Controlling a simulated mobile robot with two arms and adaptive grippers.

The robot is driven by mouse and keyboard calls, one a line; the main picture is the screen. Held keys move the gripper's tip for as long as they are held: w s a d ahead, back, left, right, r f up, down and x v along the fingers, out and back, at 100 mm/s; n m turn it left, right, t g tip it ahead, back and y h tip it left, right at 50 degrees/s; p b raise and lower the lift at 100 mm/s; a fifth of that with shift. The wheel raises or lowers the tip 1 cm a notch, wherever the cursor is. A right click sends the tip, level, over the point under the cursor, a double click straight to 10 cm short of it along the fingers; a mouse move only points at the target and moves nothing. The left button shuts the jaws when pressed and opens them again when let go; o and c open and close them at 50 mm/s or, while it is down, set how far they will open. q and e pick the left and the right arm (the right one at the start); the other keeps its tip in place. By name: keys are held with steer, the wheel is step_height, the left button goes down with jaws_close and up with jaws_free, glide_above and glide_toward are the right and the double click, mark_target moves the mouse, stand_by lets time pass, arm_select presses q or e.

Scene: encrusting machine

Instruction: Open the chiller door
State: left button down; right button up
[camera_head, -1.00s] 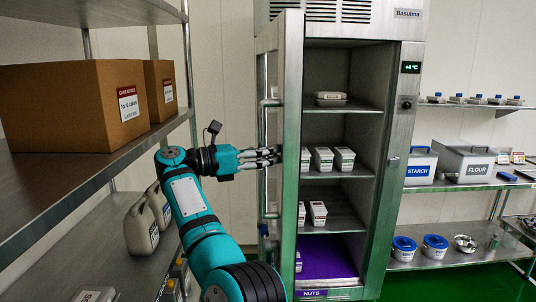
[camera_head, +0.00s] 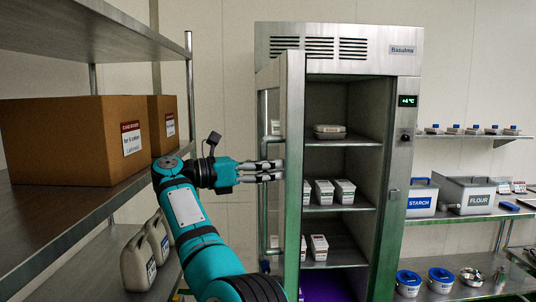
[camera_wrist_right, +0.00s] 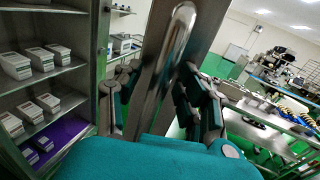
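The chiller (camera_head: 404,150) is a tall steel cabinet in the head view. Its door (camera_head: 294,180) stands swung out on the left, and the shelves inside show. A vertical bar handle (camera_head: 264,215) is on the door's left face. My right gripper (camera_head: 278,171) reaches the handle from the left. In the right wrist view the bar handle (camera_wrist_right: 177,45) runs between the two fingers of my right gripper (camera_wrist_right: 160,105). The fingers are spread on either side of it, with a visible gap. My left gripper is not in view.
A rack with brown boxes (camera_head: 65,140) and white jugs (camera_head: 138,262) stands on the left, close to my arm. White tubs (camera_head: 344,190) sit inside the chiller. Wall shelves with a starch bin (camera_head: 421,198) and a flour bin (camera_head: 467,194) are on the right.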

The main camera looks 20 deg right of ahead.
steer(key=shift+r, duration=2.3)
steer(key=shift+c, duration=0.4)
